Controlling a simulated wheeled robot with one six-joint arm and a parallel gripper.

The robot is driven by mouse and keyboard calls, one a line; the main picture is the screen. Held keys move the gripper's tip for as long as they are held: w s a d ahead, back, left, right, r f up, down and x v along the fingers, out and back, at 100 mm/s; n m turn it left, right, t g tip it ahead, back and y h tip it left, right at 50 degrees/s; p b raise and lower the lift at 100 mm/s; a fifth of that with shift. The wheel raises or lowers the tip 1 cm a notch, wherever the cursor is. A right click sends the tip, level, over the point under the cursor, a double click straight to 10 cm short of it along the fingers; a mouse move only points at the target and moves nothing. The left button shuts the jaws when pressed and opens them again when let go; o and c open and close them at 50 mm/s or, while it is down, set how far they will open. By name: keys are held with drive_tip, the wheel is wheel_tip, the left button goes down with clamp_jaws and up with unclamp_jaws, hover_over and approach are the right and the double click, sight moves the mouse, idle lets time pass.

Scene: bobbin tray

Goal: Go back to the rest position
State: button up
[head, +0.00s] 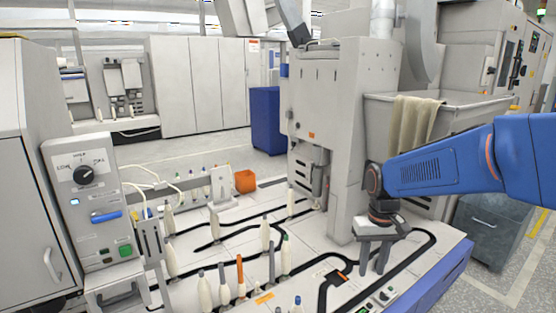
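My gripper (374,268) hangs at the end of my blue arm on the right side of the head view. It points down over the right part of the white bobbin tray (405,268). Its two fingers stand apart with a visible gap and nothing between them. No bobbin touches the fingers. Several pale bobbins with coloured tips stand upright on the tray to the left, such as a green-tipped one (286,258) and an orange one (241,277).
A control box (92,205) with a knob stands at the left. A grey machine (340,130) with a basin (455,112) and draped cloth (405,125) rises close behind my gripper. A grey bin (492,228) stands at the right.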

drive_tip(key=s+d+r+t, duration=0.1)
drive_tip(key=s+r+t, duration=0.1)
drive_tip(key=s, duration=0.8)
drive_tip(key=s+d+r+t, duration=0.2)
drive_tip(key=s+t, duration=0.1)
drive_tip(key=s, duration=0.8)
drive_tip(key=shift+d+r+m, duration=0.2)
drive_tip(key=shift+r+m, duration=0.05)
drive_tip(key=shift+m, duration=0.05)
